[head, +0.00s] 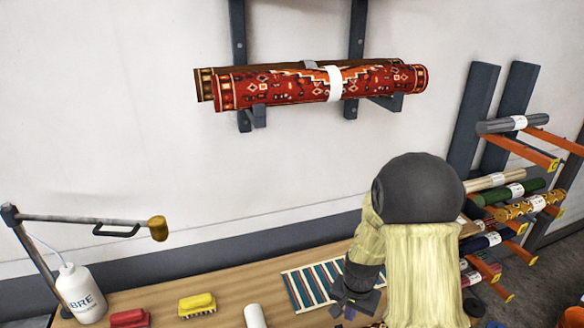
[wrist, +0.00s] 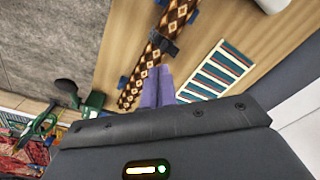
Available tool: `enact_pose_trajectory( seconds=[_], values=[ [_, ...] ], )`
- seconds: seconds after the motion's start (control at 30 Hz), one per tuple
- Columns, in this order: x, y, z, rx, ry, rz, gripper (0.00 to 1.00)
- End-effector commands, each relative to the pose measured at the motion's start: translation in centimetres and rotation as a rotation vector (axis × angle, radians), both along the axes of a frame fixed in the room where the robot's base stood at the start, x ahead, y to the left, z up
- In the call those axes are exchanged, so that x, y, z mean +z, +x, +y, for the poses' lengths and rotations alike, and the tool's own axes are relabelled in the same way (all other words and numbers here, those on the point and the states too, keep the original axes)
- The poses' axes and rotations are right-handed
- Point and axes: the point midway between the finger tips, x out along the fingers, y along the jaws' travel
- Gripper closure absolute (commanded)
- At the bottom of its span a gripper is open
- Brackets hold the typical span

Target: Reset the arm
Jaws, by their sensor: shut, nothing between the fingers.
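My gripper (head: 349,309) is low over the wooden bench (head: 225,277) in the head view, beside a striped teal, white and red mat (head: 308,284). In the wrist view its purple fingers (wrist: 157,92) are together with nothing between them. A brown and cream diamond-patterned roll (wrist: 133,86) lies just beyond the fingertips, with a dark band or clip around it. I cannot tell the gap between fingers and roll. The striped mat also shows in the wrist view (wrist: 217,70), right of the fingers. My arm hides part of the bench in the head view.
A white bottle (head: 82,294), red brush (head: 130,318), yellow brush (head: 197,304) and white cylinder (head: 255,316) stand or lie on the bench. A lamp-like metal arm (head: 85,218) reaches over its left end. Rolled rugs (head: 300,88) hang on wall brackets; a roll rack (head: 520,195) stands right.

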Motion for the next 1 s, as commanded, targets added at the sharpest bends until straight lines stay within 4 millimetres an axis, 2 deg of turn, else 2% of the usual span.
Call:
enact_pose_trajectory(
  seconds=[0.3,0.53,0.7,1.0],
  values=[
    [3.7,-5.9,0.0,0.284,-0.032,-0.100,1.00],
    [4.8,-10.4,-0.1,0.468,-0.074,-0.154,1.00],
    [5.2,-11.6,-0.2,0.517,-0.089,-0.164,1.00],
    [5.3,-11.5,-0.2,0.516,-0.088,-0.163,1.00]
  ],
)
